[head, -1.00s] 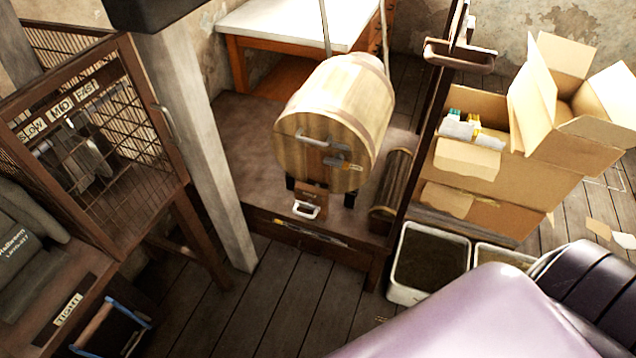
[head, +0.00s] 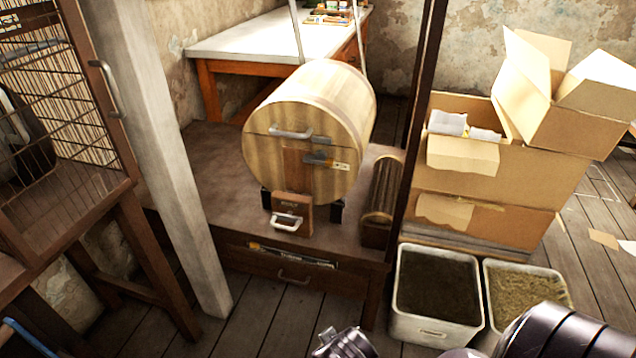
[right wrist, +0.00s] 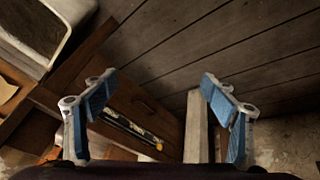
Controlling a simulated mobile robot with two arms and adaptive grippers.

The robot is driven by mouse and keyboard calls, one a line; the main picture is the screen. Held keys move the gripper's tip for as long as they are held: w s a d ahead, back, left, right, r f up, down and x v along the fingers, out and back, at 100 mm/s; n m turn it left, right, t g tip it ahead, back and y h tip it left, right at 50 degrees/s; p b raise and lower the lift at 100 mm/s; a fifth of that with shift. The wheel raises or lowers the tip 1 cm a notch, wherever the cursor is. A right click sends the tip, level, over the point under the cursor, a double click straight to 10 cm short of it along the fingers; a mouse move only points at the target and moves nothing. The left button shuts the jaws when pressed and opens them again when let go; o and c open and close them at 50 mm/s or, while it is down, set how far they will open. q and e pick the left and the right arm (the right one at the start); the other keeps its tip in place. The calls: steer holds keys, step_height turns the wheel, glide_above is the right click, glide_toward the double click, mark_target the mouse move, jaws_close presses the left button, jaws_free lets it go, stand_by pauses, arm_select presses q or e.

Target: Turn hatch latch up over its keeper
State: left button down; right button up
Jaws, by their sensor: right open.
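A wooden barrel (head: 272,165) lies on its side on a low brown platform, its round end facing me. On that end, a small dark latch (head: 318,160) with a pale tag (head: 342,167) lies roughly level. A small grey fitting (head: 322,140), perhaps the keeper, sits just above it. A metal handle (head: 291,132) is up and to the left. My right gripper (right wrist: 158,80) is open and empty in the right wrist view, above the floor and platform front; the barrel is not visible there. My left gripper is out of view.
A second handle (head: 287,222) is below the barrel, above a drawer (head: 280,272). A grey post (head: 160,150) and wire cage stand left. A dark upright (head: 414,120), cardboard boxes (head: 500,178) and two filled bins (head: 398,325) are right. Some plank floor in front is clear.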

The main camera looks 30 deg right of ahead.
steer(key=w+d+r+m+t+h+b, duration=0.35)
steer(key=w+d, duration=0.35)
steer(key=w, duration=0.3)
steer(key=m+t+h, duration=0.4)
steer(key=m+h, duration=0.3)
steer(key=h, duration=0.2)
glide_toward(317, 161)
steer(key=x, duration=0.4)
steer(key=shift+g+y, duration=0.25)
steer(key=x, duration=0.5)
steer(key=shift+w+d+r+b, duration=0.15)
steer(key=shift+w+d+b, duration=0.1)
steer(key=shift+d+b, duration=0.05)
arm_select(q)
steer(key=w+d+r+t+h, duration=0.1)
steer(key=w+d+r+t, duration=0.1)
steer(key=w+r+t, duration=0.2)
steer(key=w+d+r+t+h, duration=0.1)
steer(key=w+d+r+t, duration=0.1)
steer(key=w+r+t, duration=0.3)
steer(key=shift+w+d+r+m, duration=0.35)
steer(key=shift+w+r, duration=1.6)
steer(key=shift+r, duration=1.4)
arm_select(e)
steer(key=shift+w+d, duration=0.4)
steer(key=shift+d, duration=0.1)
steer(key=shift+n, duration=0.25)
steer(key=c, duration=1.2)
